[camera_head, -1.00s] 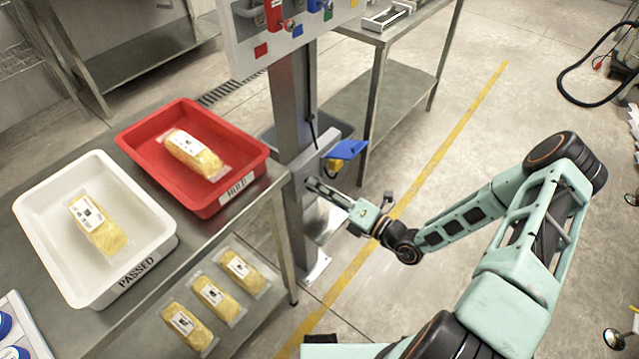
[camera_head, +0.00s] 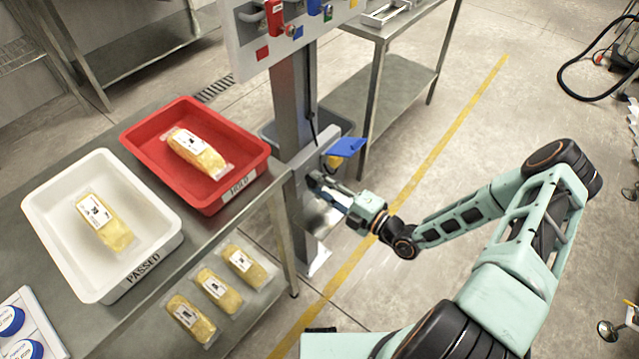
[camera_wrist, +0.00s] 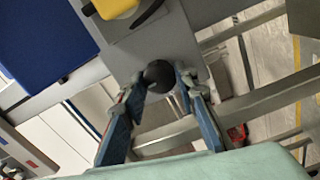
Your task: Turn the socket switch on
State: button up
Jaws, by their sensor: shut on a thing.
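The socket unit is mounted low on the grey post and carries a dark round knob (camera_wrist: 158,75), seen in the wrist view. A blue flap (camera_head: 347,147) sticks out above a yellow part (camera_head: 333,161). In the wrist view the blue flap (camera_wrist: 45,42) is at the upper left and the yellow part (camera_wrist: 114,6) at the top edge. My gripper (camera_head: 314,178) is at the post, below and left of the flap. In the wrist view my gripper (camera_wrist: 160,82) has its fingers on both sides of the knob, shut on it. The knob's pointer marking cannot be read.
The grey post (camera_head: 292,105) carries a panel (camera_head: 250,60) with red, blue and green controls. A red HOLD tray (camera_head: 152,141) and a white PASSED tray (camera_head: 62,262) stand on the table at left, each holding a pack. A steel table (camera_head: 405,80) stands behind. Floor at right is mostly clear.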

dwell(0.4)
jog(key=o, duration=1.1)
jog(key=shift+o, duration=0.2)
jog(key=v, duration=1.2)
jog(key=shift+s, duration=0.1)
